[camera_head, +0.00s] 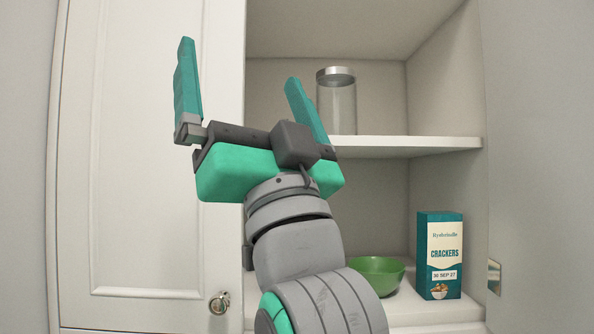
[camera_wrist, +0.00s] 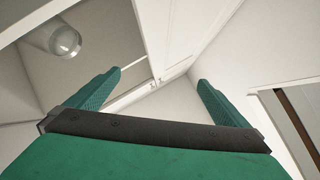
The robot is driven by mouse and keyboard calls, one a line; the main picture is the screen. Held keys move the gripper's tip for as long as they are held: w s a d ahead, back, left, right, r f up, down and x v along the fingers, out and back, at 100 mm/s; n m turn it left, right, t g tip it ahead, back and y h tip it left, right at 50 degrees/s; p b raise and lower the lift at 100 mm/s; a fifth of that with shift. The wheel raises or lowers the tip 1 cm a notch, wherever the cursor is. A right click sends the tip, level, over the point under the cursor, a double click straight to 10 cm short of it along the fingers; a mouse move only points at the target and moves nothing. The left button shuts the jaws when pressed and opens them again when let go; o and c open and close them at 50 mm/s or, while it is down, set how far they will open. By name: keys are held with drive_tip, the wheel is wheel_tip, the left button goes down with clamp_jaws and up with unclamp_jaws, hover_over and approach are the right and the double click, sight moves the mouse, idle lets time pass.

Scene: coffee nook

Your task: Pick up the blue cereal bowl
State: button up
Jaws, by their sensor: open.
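My gripper (camera_head: 245,90) is open and empty, raised in front of the cabinet with its two teal fingers pointing up. Its open fingers also show in the wrist view (camera_wrist: 158,95). I see no blue bowl in either view. A green bowl (camera_head: 377,275) sits on the lower shelf, partly hidden behind my arm.
A teal crackers box (camera_head: 439,254) stands on the lower shelf, right of the green bowl. A clear jar with a metal lid (camera_head: 337,105) stands on the upper shelf (camera_head: 410,146), behind my gripper. A closed white cabinet door (camera_head: 150,170) with a knob (camera_head: 219,302) is at left.

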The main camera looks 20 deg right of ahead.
drive_tip(key=w+d+f+g+h, duration=0.2)
drive_tip(key=w+d+f+g, duration=0.2)
drive_tip(key=f, duration=0.5)
drive_tip(key=w+d+f+m+g+h, duration=0.1)
drive_tip(key=w+d+f+g+h, duration=0.2)
drive_tip(key=f, duration=0.6)
drive_tip(key=w+d+f+g+h, duration=0.3)
drive_tip(key=w+d+f+g, duration=0.3)
drive_tip(key=f, duration=0.3)
drive_tip(key=shift+w+d+m+g, duration=0.1)
drive_tip(key=shift+w+m+g, duration=0.15)
drive_tip(key=shift+m+g, duration=0.2)
drive_tip(key=shift+x, duration=3)
drive_tip(key=c, duration=1.1)
drive_tip(key=shift+r, duration=0.15)
